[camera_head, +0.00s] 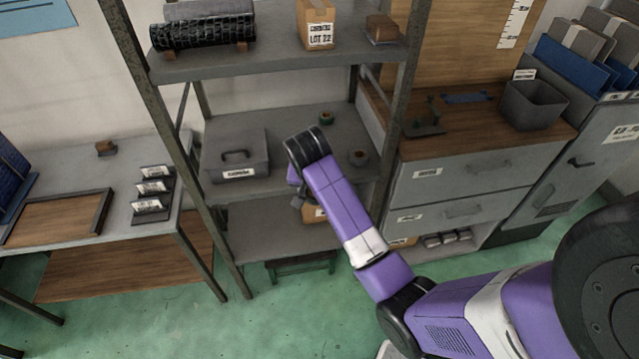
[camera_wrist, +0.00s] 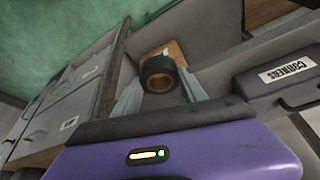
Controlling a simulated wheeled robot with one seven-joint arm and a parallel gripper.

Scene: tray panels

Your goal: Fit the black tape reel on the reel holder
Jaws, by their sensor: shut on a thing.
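The black tape reel (camera_wrist: 159,73), with an orange-brown core, is between the two pale fingers of my gripper (camera_wrist: 160,86) in the wrist view. The fingers are shut on it, and its open core faces the camera. In the head view my gripper (camera_head: 298,197) hangs in front of the shelf rack, below the middle shelf, partly hidden by my arm; the reel is hard to make out there. A dark green stand with short upright posts (camera_head: 425,122), which looks like the reel holder, is on the wooden cabinet top to the right.
A rack post (camera_head: 405,100) stands between shelf and cabinet. A grey bin (camera_head: 532,105) is right of the stand. A cardboard box (camera_head: 314,214) is on the lower shelf.

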